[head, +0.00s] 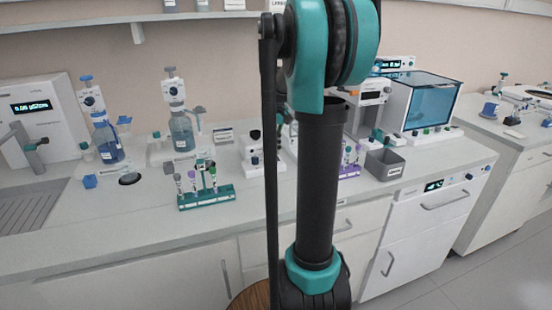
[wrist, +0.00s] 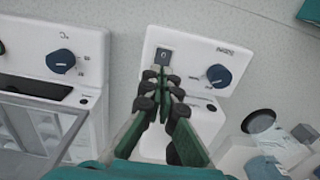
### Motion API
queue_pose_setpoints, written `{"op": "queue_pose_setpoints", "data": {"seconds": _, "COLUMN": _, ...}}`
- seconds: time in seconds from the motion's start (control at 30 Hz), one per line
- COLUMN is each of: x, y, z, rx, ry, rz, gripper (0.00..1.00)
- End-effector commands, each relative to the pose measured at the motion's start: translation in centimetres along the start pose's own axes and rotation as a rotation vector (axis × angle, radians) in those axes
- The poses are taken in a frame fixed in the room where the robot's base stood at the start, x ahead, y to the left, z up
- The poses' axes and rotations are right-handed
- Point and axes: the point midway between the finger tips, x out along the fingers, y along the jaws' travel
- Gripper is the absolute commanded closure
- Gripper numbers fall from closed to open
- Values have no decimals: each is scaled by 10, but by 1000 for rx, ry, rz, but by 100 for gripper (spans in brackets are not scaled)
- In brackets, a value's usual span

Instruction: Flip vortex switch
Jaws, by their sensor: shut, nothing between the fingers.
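In the wrist view, a white device (wrist: 196,52), which looks like the vortex mixer, has a dark blue knob (wrist: 219,76) and a small dark grey rocker switch (wrist: 164,56) with a light mark. Its label is too blurred to read surely. My gripper (wrist: 161,80) is shut and empty. Its fingertips appear over the device's front panel, just below the switch in the picture; I cannot tell whether they touch it. The fingers hide part of the device. In the head view, my arm covers the middle of the bench and my gripper cannot be made out.
In the wrist view, another white device (wrist: 83,42) with a blue knob stands at left, and bench items crowd the lower right. In the head view, a teal tube rack (head: 207,197) and a grey bin (head: 385,165) flank my arm. The bench front (head: 120,225) is clear.

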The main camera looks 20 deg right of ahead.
Motion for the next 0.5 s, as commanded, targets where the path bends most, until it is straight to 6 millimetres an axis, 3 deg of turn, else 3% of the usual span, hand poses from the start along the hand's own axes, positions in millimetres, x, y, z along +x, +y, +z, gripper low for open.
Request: {"op": "queue_pose_setpoints", "data": {"seconds": 0.5, "x": 7, "y": 0, "z": 0, "rx": 0, "ry": 0, "rz": 0, "gripper": 100}}
